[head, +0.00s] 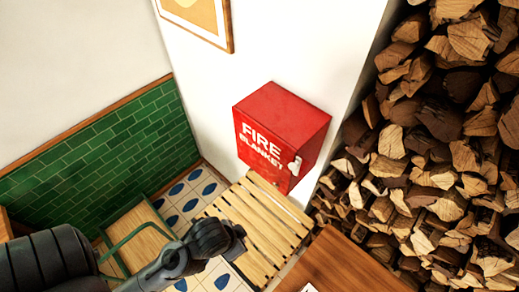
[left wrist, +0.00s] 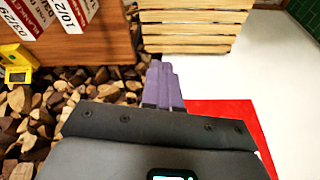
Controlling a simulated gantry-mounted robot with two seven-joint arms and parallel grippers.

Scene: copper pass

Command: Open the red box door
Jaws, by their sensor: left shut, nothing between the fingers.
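The red box (head: 285,115), lettered "FIRE BLANKET", is fixed to the white wall, and its front door (head: 262,148) looks shut. A small white handle (head: 295,167) sits at the door's right edge. My left gripper (head: 240,232) is below and left of the box in the head view, apart from it. In the left wrist view my left gripper's purple fingers (left wrist: 164,84) are shut together with nothing between them. Part of the red box (left wrist: 228,112) shows behind the gripper body there, with its handle hidden. My right gripper is in neither view.
A slatted wooden bench (head: 255,225) stands under the box; it also shows in the left wrist view (left wrist: 195,25). Stacked firewood (head: 440,140) fills the right side. A brown wooden surface (head: 345,268) is at the bottom. A green-framed chair (head: 135,235) stands at lower left.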

